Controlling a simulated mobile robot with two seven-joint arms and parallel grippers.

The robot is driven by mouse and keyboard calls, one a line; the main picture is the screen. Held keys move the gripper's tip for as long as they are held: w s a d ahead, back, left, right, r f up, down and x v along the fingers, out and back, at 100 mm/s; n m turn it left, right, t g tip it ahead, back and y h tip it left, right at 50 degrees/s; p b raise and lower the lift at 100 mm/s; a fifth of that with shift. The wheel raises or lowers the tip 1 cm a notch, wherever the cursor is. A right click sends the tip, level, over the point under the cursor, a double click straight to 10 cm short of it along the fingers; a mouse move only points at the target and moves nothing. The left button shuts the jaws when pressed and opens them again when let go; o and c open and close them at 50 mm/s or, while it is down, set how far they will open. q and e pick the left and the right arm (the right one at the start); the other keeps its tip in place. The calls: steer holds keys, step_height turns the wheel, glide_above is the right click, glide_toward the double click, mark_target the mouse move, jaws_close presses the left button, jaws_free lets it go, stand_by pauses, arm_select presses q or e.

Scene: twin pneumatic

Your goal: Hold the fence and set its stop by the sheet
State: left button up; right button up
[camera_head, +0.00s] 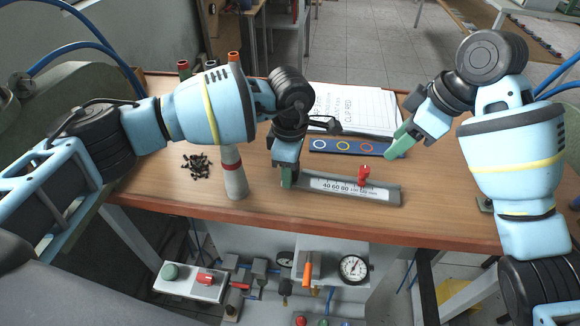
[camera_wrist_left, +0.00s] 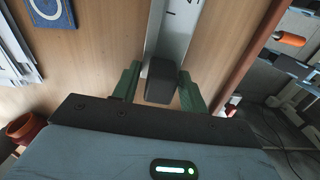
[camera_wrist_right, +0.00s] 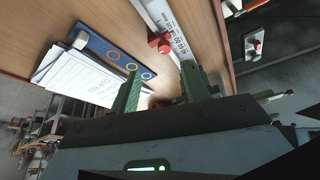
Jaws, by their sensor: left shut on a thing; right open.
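The fence (camera_head: 375,193) is a grey rail with a white printed scale, lying on the wooden table near its front edge. Its red stop (camera_head: 363,177) sits on the rail right of the printed numbers, and it shows in the right wrist view (camera_wrist_right: 161,43). My left gripper (camera_head: 287,178) is shut on the fence's left end, a dark block (camera_wrist_left: 160,82) between its green fingers. My right gripper (camera_head: 392,150) is open and empty above the table, right of the blue strip. The sheet (camera_head: 352,108) with handwritten text lies behind the blue strip; its writing is too small to read fully.
A blue strip with coloured rings (camera_head: 345,146) lies between sheet and fence. A grey-white cylinder with a red band (camera_head: 235,175) stands left of my left gripper, near a pile of dark screws (camera_head: 197,166). Pneumatic parts and a gauge (camera_head: 354,268) sit below the table's front edge.

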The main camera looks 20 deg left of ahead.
mark_target(368, 167)
steer(key=shift+w+n, duration=0.15)
steer(key=shift+n, duration=0.15)
steer(key=shift+x, duration=5.95)
steer(key=c, duration=0.5)
steer(key=shift+o, duration=0.2)
